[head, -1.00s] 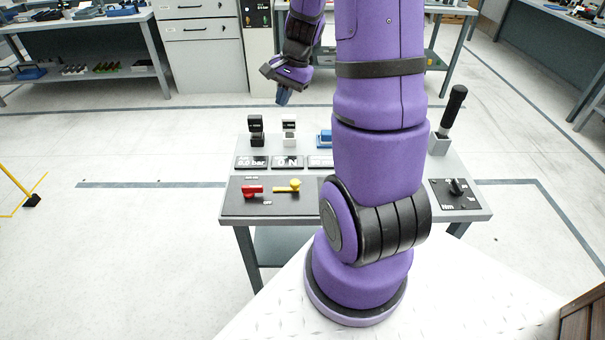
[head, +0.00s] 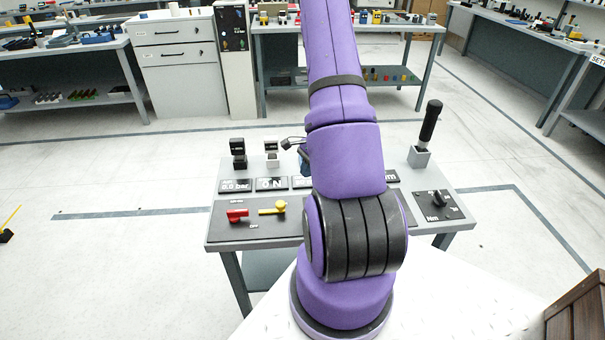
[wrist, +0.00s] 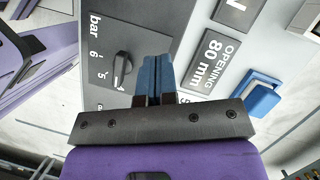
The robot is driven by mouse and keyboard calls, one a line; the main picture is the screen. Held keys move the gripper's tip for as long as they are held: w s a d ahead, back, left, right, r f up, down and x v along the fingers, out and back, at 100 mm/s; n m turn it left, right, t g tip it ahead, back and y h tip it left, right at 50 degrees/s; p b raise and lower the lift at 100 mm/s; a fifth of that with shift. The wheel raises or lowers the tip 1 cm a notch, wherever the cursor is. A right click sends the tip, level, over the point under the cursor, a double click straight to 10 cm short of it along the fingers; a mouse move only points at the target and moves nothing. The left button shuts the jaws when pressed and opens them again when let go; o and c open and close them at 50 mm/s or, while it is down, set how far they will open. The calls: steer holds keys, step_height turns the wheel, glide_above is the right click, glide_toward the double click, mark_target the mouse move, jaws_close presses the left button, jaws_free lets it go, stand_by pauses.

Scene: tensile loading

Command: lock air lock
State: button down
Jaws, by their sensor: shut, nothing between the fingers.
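A dark panel on the table holds a red lever handle (head: 237,215) and a yellow lever handle (head: 272,208), side by side at the left. I cannot tell from the labels which of them is the air lock. My gripper (wrist: 153,66) is shut and empty, its blue fingers together in the wrist view. It hangs over the dark panel beside a black knob (wrist: 122,68) with "bar" markings. In the head view the fingers are mostly hidden behind my purple arm. Neither coloured lever shows in the wrist view.
Display plates, one reading 0.0 bar (head: 236,186), line the middle of the table (head: 213,243). Small black and white stands are behind them. A blue block (wrist: 256,93) stands beside the "OPENING 80 mm" plate (wrist: 212,62). A tall black-handled lever (head: 429,122) and another knob panel (head: 437,206) are at right.

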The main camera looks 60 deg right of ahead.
steer(key=x, duration=0.8)
steer(key=shift+w+a+r, duration=0.1)
steer(key=shift+w+a, duration=0.15)
steer(key=shift+a, duration=0.35)
steer(key=shift+w+a, duration=0.2)
steer(key=shift+a, duration=0.4)
steer(key=shift+w+a, duration=0.3)
steer(key=shift+a, duration=0.35)
steer(key=shift+w+a, duration=0.75)
steer(key=shift+a, duration=0.2)
